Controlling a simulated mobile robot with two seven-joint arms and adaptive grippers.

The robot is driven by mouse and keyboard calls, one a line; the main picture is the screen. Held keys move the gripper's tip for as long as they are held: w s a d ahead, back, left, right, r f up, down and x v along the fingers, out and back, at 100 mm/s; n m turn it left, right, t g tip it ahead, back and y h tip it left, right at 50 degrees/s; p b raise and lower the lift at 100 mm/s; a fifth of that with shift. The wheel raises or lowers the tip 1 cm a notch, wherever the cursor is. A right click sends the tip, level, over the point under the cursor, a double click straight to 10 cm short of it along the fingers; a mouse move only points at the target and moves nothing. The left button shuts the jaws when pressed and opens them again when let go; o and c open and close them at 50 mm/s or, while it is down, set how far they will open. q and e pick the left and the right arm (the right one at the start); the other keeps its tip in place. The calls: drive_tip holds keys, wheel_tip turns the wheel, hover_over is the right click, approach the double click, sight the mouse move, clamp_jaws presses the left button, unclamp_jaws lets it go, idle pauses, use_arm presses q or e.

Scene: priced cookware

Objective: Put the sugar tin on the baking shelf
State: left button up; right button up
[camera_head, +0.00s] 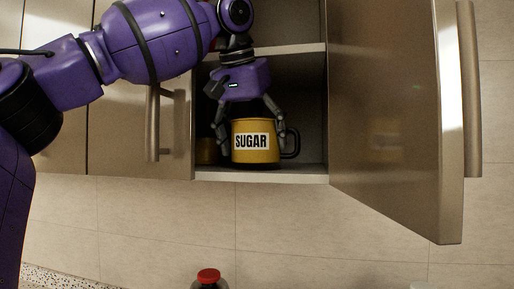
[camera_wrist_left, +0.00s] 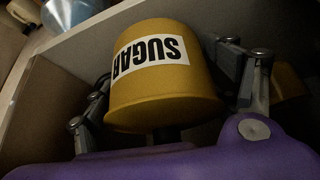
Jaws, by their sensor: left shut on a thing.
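The sugar tin (camera_head: 262,158) is a yellow, mug-shaped tin with a dark handle on its right side and a white SUGAR label. It is upright inside the open wall cabinet, just above or on the lower shelf (camera_head: 262,175); I cannot tell whether its base touches. My left gripper (camera_head: 252,135) reaches down from above and is shut on the tin, one finger on each side. In the left wrist view the tin (camera_wrist_left: 165,95) sits between the fingers of the gripper (camera_wrist_left: 170,100). My right gripper is not in view.
The open cabinet door (camera_head: 395,100) stands out to the right. A closed door (camera_head: 130,125) is on the left. An upper shelf (camera_head: 310,48) lies above the gripper. Another yellowish item (camera_head: 206,151) stands in shadow left of the tin. A red-capped bottle (camera_head: 208,276) is below.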

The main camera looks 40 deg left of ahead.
use_arm(q)
drive_tip(key=shift+w+a, duration=0.15)
drive_tip(key=shift+w, duration=0.35)
drive_tip(key=shift+s+f, duration=0.2)
drive_tip(key=shift+f, duration=0.55)
drive_tip(key=o, duration=1.6)
drive_tip(key=shift+f, duration=0.1)
drive_tip(key=shift+c, duration=0.2)
drive_tip(key=shift+r, duration=0.25)
drive_tip(key=s+d, duration=0.4)
drive_tip(key=s, duration=0.8)
drive_tip(key=shift+d+r+p, duration=0.2)
drive_tip(key=shift+r+p, duration=0.2)
drive_tip(key=shift+p, duration=0.05)
drive_tip(key=shift+w, duration=0.1)
